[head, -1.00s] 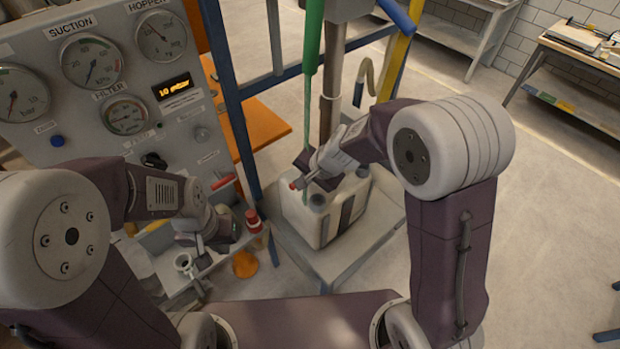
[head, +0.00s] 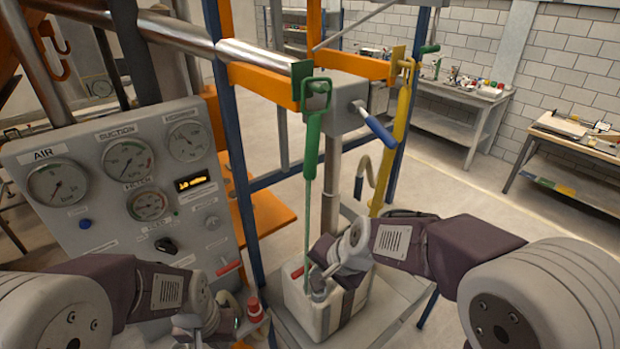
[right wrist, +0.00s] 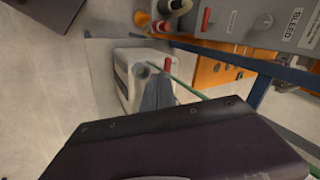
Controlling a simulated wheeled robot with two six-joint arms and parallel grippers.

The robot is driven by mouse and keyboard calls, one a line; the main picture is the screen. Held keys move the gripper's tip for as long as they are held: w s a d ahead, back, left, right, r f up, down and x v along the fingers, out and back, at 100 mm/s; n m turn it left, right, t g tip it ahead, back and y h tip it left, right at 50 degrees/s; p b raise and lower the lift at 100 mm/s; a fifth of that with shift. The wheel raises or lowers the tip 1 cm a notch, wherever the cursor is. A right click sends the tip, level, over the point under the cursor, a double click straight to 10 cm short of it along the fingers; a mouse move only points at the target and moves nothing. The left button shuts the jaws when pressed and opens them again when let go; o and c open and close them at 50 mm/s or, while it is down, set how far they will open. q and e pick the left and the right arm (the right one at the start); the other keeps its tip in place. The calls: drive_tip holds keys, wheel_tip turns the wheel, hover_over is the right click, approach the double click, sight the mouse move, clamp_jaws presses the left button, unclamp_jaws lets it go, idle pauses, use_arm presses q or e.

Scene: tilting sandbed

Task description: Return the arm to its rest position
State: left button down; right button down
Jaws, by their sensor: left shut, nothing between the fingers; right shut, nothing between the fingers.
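My right arm comes in from the right in the head view. Its gripper (head: 322,280) is shut and empty, over the top of a white canister (head: 318,316). I cannot tell whether it touches the canister. In the right wrist view the fingers (right wrist: 155,90) are together in front of the canister (right wrist: 122,66), next to its round opening and a red part (right wrist: 168,64). My left gripper (head: 212,322) is low at the left, in front of the gauge panel (head: 100,225). It is shut and empty, partly cut off by the lower edge.
A green rod (head: 312,150) hangs from the frame beside my right gripper. A red and white bottle (head: 254,310) stands near my left gripper. Open floor (head: 520,215) lies to the right.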

drive_tip(key=s+d+f+h+b, duration=0.1)
drive_tip(key=d+f+b, duration=0.2)
drive_tip(key=f+b, duration=0.25)
drive_tip(key=s+d+f+g+b, duration=0.1)
drive_tip(key=d+f+b, duration=0.25)
drive_tip(key=f, duration=0.35)
drive_tip(key=s+d+f+h+b, duration=0.1)
drive_tip(key=d+f+b, duration=0.1)
drive_tip(key=f+b, duration=0.4)
drive_tip(key=s+d+f+n+g+h, duration=0.1)
drive_tip(key=s+d+f+n+g, duration=0.1)
drive_tip(key=s+d+f+n, duration=0.3)
drive_tip(key=s+n, duration=0.2)
drive_tip(key=s, duration=0.1)
drive_tip(key=shift+s+f+h+b, duration=0.2)
drive_tip(key=shift+f+h+b, duration=0.1)
drive_tip(key=shift+f+b, duration=0.1)
drive_tip(key=shift+d, duration=0.15)
